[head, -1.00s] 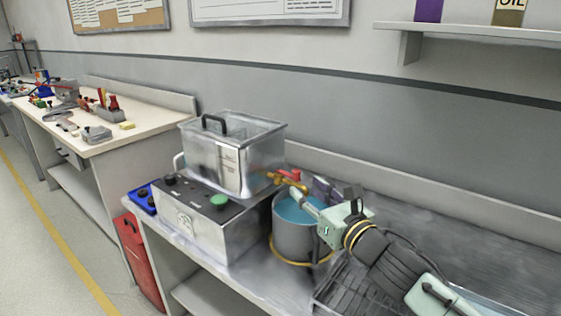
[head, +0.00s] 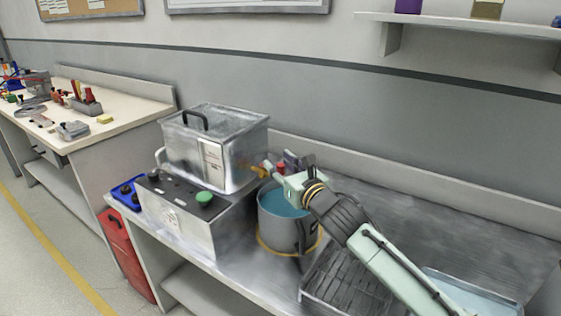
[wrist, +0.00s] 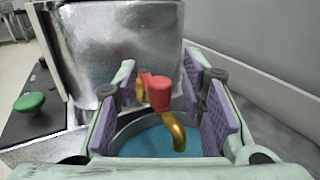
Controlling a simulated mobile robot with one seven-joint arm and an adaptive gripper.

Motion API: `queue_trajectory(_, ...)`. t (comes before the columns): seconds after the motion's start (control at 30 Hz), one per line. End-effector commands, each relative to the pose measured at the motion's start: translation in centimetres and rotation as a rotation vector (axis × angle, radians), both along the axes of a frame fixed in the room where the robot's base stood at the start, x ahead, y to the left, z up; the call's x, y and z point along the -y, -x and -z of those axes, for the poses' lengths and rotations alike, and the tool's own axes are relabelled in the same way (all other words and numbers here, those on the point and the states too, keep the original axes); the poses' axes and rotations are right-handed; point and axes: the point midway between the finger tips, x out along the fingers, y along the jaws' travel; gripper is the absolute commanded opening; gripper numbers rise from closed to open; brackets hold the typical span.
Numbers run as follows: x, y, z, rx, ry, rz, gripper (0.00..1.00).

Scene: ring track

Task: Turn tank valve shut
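The metal tank (head: 228,150) stands on a grey control box. Its brass valve (head: 252,170) sticks out from the tank's right side and is partly hidden by my gripper (head: 274,174). In the wrist view the valve's red handle (wrist: 159,93) and curved brass spout (wrist: 177,132) are between the two purple-padded fingers of my gripper (wrist: 160,80). The fingers are open, with a visible gap on each side of the handle. Below the spout is a grey pot (head: 284,228) of blue liquid.
The control box (head: 195,215) has a green button (head: 204,198). A blue tray (head: 128,192) lies at its left. A wire rack (head: 345,280) and a shallow tray (head: 470,292) are on the bench at right. The back wall runs close behind.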

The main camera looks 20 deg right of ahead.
Motion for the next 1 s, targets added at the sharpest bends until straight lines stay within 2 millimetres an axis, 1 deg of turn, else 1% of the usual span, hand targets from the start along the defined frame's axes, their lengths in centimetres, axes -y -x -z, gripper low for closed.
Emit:
queue_trajectory(0.27,-0.06,-0.15,0.02,0.0,0.0,-0.001,0.37)
queue_trajectory(0.8,-0.05,-0.13,0.0,0.001,0.0,-0.001,0.01)
queue_trajectory(0.83,-0.06,-0.13,0.0,0.001,0.0,-0.001,0.0)
queue_trajectory(1.0,-0.06,-0.13,0.0,0.001,0.0,-0.001,0.0)
